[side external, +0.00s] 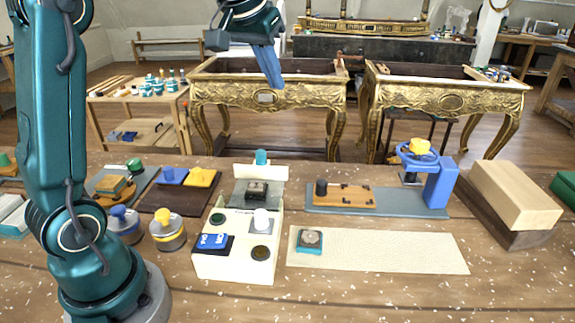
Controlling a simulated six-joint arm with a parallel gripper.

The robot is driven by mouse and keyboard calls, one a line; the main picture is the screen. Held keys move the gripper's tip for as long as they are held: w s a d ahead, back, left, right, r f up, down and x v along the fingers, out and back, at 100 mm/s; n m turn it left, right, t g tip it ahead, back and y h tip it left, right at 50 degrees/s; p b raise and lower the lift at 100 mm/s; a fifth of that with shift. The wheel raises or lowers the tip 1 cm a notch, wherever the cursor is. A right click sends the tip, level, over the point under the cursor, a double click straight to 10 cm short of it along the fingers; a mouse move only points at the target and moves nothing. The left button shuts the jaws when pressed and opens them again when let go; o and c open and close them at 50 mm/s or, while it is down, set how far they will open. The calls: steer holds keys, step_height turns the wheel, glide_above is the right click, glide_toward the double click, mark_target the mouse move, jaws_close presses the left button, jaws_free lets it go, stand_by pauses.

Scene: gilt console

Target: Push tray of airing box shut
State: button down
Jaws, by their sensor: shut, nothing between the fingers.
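A cream box (232,268) stands on the near middle of the bench. Round dark green and white knobs and a brass disc are on its top, with a blue lettered block (213,241) at its front left. Behind it, a grey tray (240,187) holds a small dark square piece (257,190). A white panel with a teal knob (261,157) stands at the tray's back. I cannot tell how far the tray is out. My gripper (273,82) is shut and empty, pointing down, high above the bench and apart from the box.
Right of the box lie a pale mat (400,252) with a teal-edged block and a grey board (385,208) with a blue clamp (438,180). A wooden block (515,195) is at far right. Gilt consoles (270,96) stand behind the bench.

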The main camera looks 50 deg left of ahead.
steer(key=w+a+f, duration=0.2)
steer(key=a+f, duration=0.2)
steer(key=f, duration=0.2)
steer(key=w+a+f+n+g, duration=0.1)
steer(key=w+a+f, duration=0.1)
steer(key=f, duration=0.5)
steer(key=w+a+f+n+g, duration=0.1)
steer(key=w+a+f, duration=0.2)
steer(key=a+f, duration=0.2)
steer(key=shift+a+f, duration=0.35)
steer(key=shift+f, duration=0.35)
steer(key=shift+s+d, duration=0.5)
steer(key=shift+s, duration=0.3)
steer(key=shift+s+d, duration=0.45)
steer(key=shift+s, duration=0.35)
steer(key=s+d, duration=0.7)
steer(key=shift+s+d+r, duration=0.1)
steer(key=shift+s+d, duration=0.65)
steer(key=shift+s, duration=0.1)
